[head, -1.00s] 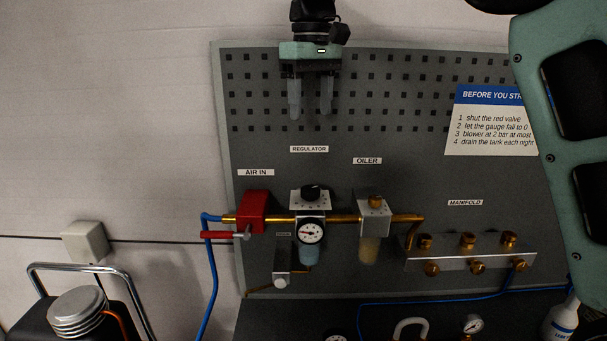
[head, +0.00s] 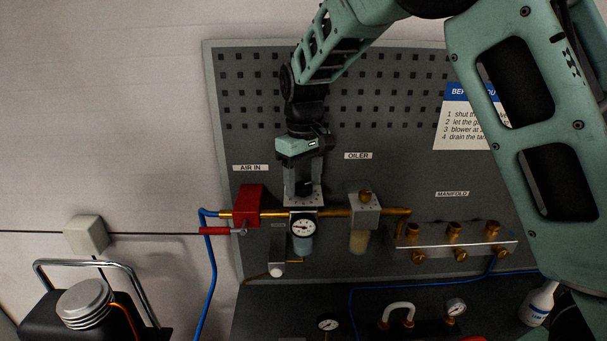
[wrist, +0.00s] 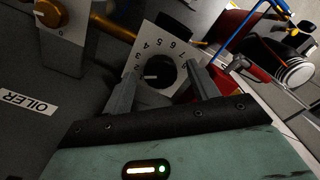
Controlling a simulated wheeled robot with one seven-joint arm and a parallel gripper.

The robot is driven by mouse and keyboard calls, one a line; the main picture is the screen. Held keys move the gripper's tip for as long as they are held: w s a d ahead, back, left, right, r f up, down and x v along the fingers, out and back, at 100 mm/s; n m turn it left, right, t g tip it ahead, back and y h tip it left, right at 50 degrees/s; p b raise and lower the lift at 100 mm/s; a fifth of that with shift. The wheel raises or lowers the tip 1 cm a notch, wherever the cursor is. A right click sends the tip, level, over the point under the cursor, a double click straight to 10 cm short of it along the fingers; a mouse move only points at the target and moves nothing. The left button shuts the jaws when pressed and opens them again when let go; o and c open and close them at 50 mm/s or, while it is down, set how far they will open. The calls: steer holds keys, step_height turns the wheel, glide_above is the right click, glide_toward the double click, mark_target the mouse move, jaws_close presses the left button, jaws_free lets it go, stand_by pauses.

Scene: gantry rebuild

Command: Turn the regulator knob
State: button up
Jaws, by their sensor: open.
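The regulator knob is a black round knob (wrist: 160,74) with a white pointer line on a pale numbered dial plate (wrist: 139,64). In the wrist view the pointer lies near the 2. In the head view the dial plate (head: 304,200) tops the regulator, with a round gauge (head: 304,228) on its front. My gripper (head: 304,190) points down at the knob from above. In the wrist view my gripper's fingers (wrist: 161,88) are open, one to each side of the knob. Whether they touch it I cannot tell. In the head view the fingers hide most of the knob.
The red valve (head: 248,205) stands left of the regulator on the brass pipe. The oiler (head: 364,208) stands to the right, with the manifold (head: 465,243) beyond it. A pegboard panel (head: 400,130) is behind. A blue hose (head: 211,275) hangs at left.

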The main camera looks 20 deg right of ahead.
steer(key=shift+f, duration=0.15)
steer(key=c, duration=1)
steer(key=shift+n, duration=0.3)
steer(key=shift+w+n+b, duration=0.1)
steer(key=shift+n+b, duration=0.7)
steer(key=n+b, duration=0.1)
steer(key=n, duration=0.2)
steer(key=shift+n, duration=0.3)
steer(key=n+b, duration=0.1)
steer(key=n, duration=0.5)
